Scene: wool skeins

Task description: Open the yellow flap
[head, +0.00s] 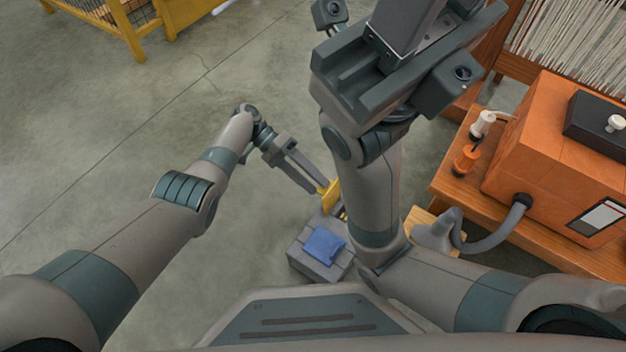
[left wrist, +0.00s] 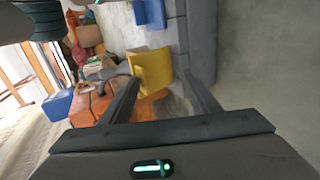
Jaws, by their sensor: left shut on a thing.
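The yellow flap (head: 329,196) stands up at the back of a small grey box (head: 308,262), partly hidden behind my right arm. My left gripper (head: 318,188) reaches it from the upper left and is shut on it. In the left wrist view the flap (left wrist: 152,72) shows as a yellow plate between the two fingertips, beside a grey block wall (left wrist: 203,35). My right gripper's body (head: 400,65) is raised close to the head camera; its fingertips are not clearly visible, so I cannot tell its opening.
A blue piece (head: 323,245) lies on top of the grey box. A wooden bench (head: 467,190) with an orange machine (head: 555,150) and a grey hose (head: 490,240) stands at the right. A yellow frame (head: 130,25) is at the upper left. The concrete floor at left is clear.

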